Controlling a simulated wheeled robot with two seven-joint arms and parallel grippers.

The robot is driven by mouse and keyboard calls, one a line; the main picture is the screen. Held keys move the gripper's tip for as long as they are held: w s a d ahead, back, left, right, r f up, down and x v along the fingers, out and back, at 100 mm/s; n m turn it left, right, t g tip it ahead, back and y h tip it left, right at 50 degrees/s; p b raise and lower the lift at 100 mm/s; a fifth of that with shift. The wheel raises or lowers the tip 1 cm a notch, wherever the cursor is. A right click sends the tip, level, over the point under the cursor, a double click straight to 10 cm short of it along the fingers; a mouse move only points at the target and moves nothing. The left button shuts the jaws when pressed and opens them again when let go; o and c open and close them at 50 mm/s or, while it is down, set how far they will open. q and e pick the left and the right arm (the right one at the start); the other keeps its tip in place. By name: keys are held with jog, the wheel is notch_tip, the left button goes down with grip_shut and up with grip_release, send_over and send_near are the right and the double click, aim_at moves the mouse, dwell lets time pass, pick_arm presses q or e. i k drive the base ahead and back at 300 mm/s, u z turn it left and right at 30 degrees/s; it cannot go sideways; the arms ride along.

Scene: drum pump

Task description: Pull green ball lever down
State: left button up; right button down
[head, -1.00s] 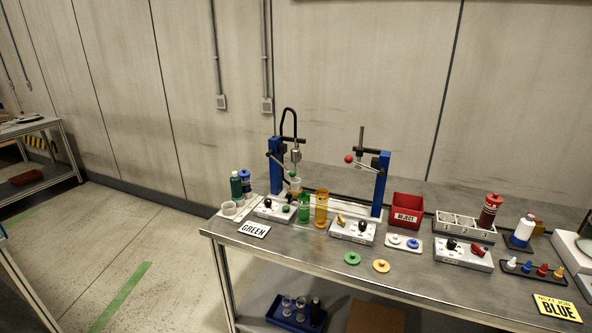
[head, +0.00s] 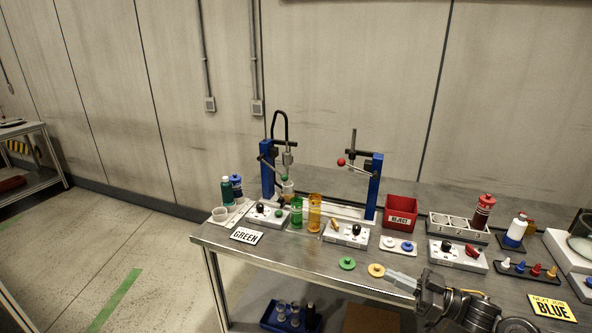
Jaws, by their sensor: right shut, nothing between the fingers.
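The green ball (head: 284,178) is on the end of a dark lever on the left blue press post (head: 267,170). The lever slopes down to the right, in front of the press head and a small cup. My right gripper (head: 390,277) comes in from the lower right, over the front edge of the bench. It is shut and empty, well to the right of and nearer than the green ball, and touches nothing that I can make out. My left gripper is not in view.
A red ball (head: 341,162) sits on the right post's lever. Control boxes, loose discs and a red reject bin (head: 400,213) occupy the bench (head: 300,252).

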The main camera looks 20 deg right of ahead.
aim_at(284, 178)
jog(key=u, duration=0.05)
jog(key=i, duration=1.85)
